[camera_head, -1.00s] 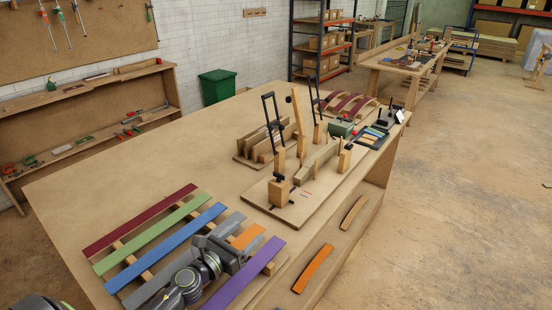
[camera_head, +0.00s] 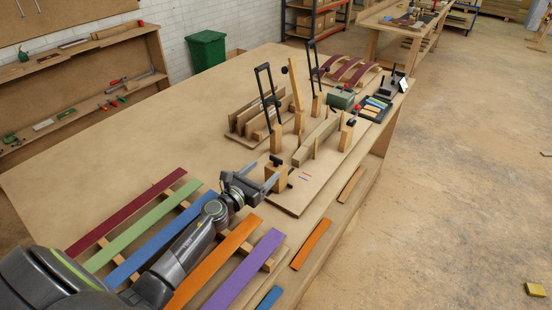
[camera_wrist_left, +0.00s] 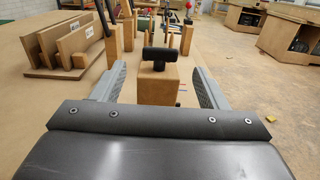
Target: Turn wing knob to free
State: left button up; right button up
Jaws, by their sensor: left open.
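A black wing knob (camera_head: 276,160) stands on top of a wooden block (camera_head: 282,178) at the near end of a jig board (camera_head: 300,196). In the left wrist view the knob (camera_wrist_left: 159,53) is a T-shaped black handle on top of the block (camera_wrist_left: 157,84). My left gripper (camera_head: 262,183) is at this block, open and empty. In the wrist view its two grey fingers (camera_wrist_left: 160,80) lie on either side of the block, with gaps visible on both sides. The crossbar lies roughly crosswise between the fingers. My right gripper is not in view.
Coloured strips, including purple (camera_head: 246,266) and green (camera_head: 140,228), lie on wooden bearers under and beside my left arm. A curved wooden form (camera_head: 317,142), black-handled clamps (camera_head: 267,95) and upright posts stand beyond the block. The table's left rear is clear.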

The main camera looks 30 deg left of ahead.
aim_at(275, 161)
pick_arm(q)
jog(key=w, duration=0.6)
jog(key=shift+d+b, duration=0.35)
jog(key=shift+d, duration=0.05)
jog(key=shift+w+d, duration=0.1)
jog(key=shift+w, duration=0.6)
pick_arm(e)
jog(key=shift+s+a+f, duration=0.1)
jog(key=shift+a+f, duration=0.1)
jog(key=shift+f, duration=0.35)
pick_arm(q)
jog(key=c, duration=1)
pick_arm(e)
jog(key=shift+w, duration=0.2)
